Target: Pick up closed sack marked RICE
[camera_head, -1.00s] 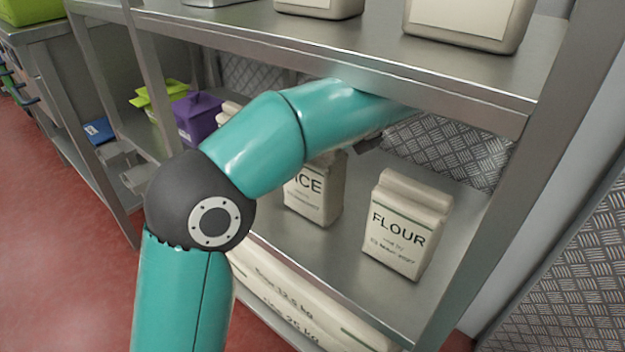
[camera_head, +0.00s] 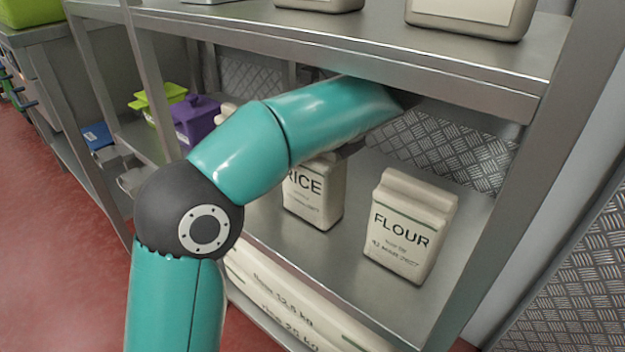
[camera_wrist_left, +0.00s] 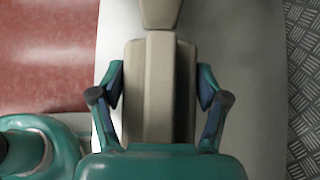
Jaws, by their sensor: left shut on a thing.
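The closed sack marked RICE (camera_head: 313,193) is a beige block-shaped sack standing upright on the middle shelf in the head view. My left arm passes in front of it and hides its top left part. In the left wrist view my left gripper (camera_wrist_left: 160,92) has one finger on each side of the beige sack (camera_wrist_left: 158,125), seen from above, and is shut on it. In the head view the left gripper is mostly hidden behind the arm. My right gripper is in neither view.
A similar sack marked FLOUR (camera_head: 411,228) stands to the right of the rice, with a gap between. The upper shelf (camera_head: 400,55) lies close above my left arm. Large sacks (camera_head: 290,305) lie below. A purple container (camera_head: 196,120) is at the left.

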